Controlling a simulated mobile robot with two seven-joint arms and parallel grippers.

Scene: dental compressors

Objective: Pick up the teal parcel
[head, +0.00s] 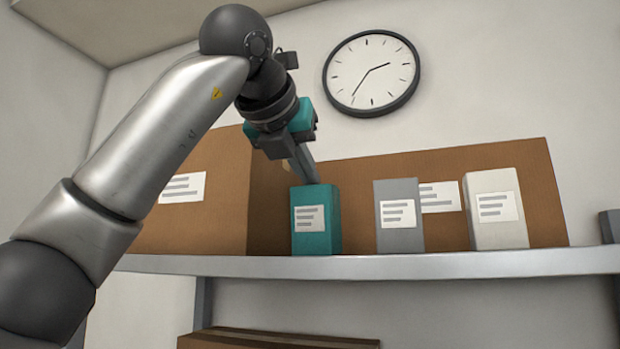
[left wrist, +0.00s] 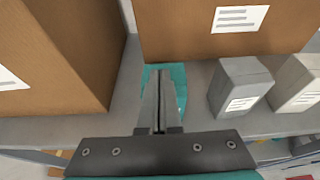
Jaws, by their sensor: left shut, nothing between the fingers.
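The teal parcel (head: 316,226) stands upright on the shelf in the head view, with a white label on its front. In the left wrist view the teal parcel (left wrist: 179,76) is mostly hidden behind my fingers. My left gripper (head: 306,178) is shut and empty, its fingertips pointing down at the parcel's top; I cannot tell whether they touch it. The closed fingers also show in the left wrist view (left wrist: 160,75). My right gripper is not in view.
A grey parcel (head: 393,190) and a white parcel (head: 492,182) stand to the right on the shelf (head: 450,265). Large brown boxes stand behind (head: 525,165) and at the left (head: 215,225). A wall clock (head: 371,73) hangs above. Another brown box (head: 275,340) lies below.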

